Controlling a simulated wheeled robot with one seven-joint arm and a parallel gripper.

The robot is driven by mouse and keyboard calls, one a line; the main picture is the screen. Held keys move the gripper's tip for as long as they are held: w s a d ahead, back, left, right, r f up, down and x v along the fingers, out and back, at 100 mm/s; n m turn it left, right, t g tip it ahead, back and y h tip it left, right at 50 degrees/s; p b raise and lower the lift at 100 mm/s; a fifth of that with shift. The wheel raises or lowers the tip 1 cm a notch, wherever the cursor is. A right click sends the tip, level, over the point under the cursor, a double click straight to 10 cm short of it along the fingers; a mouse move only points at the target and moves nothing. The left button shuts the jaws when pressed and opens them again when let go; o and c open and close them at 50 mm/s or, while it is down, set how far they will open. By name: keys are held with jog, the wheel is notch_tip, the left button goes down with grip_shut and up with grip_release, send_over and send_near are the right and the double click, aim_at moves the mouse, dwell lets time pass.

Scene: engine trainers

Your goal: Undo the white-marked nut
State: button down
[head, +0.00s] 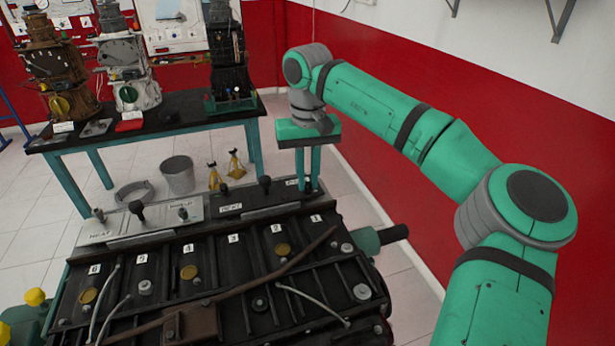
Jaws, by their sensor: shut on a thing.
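My gripper (309,186) points straight down at the right end of the dark strip (230,208) along the far side of the engine block (205,270). Its fingers are shut on a small dark piece there, mostly hidden between them. I cannot tell whether that piece is a nut or carries a white mark. Light round bolt or nut heads show on the block, one at the left (145,287), one at the front right (362,291) and one at the right (347,248). Which is the white-marked nut cannot be told.
Dark knobs stand up from the strip (264,182) and the grey plate (137,210). A loose-looking bar (255,280) crosses the block. Behind, a table (175,125) holds several engine units. A bucket (178,175) and yellow stands (236,165) are on the floor.

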aim_at(308, 184)
jog(key=c, duration=1.7)
grip_release()
notch_tip(308, 184, up, 11)
jog(key=shift+f, duration=0.1)
